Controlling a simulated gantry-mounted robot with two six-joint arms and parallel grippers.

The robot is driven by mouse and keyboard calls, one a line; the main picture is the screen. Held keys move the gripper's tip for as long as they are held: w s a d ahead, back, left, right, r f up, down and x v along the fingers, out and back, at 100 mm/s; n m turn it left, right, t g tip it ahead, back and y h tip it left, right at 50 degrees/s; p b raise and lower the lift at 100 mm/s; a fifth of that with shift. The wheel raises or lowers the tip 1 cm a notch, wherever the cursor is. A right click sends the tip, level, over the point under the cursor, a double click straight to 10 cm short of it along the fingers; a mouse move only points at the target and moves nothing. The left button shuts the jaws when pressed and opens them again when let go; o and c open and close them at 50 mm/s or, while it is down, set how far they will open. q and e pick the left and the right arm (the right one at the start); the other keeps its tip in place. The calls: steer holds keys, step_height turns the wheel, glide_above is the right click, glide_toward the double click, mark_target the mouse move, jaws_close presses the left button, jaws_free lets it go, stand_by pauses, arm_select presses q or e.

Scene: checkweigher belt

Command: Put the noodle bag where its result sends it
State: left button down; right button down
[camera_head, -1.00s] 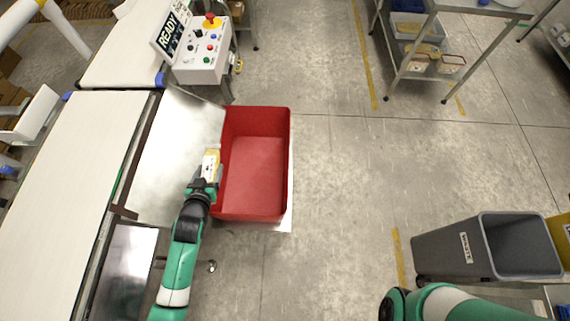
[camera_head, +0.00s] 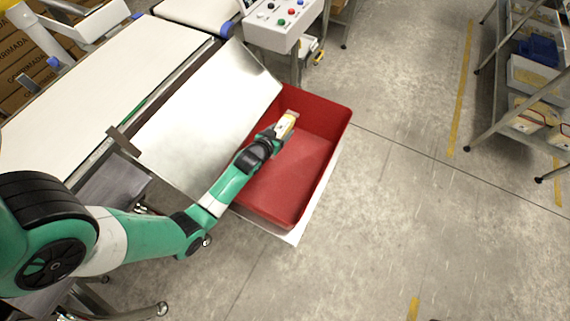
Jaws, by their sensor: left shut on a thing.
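The noodle bag (camera_head: 286,124), a small yellow and white packet, is at the tip of my left gripper (camera_head: 276,133). The gripper is shut on the bag. Both are over the upper left part of the red bin (camera_head: 325,158), near the metal chute. I cannot tell how high the bag is above the bin floor. The bin floor that shows is bare. My right gripper is out of view.
A sloping metal chute (camera_head: 208,115) runs from the white belt (camera_head: 110,75) to the bin's left edge. A control box (camera_head: 285,22) with buttons stands beyond it. A metal shelf (camera_head: 520,80) is at the right. Open floor lies between.

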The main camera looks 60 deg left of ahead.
arm_select(q)
step_height(320, 180, down, 6)
steer(key=b, duration=0.6)
steer(key=shift+w+r, duration=0.1)
jaws_free()
steer(key=p+v, duration=0.6)
steer(key=v, duration=0.5)
steer(key=shift+s+d+r, duration=0.1)
steer(key=shift+s+d, duration=0.05)
steer(key=shift+s, duration=0.1)
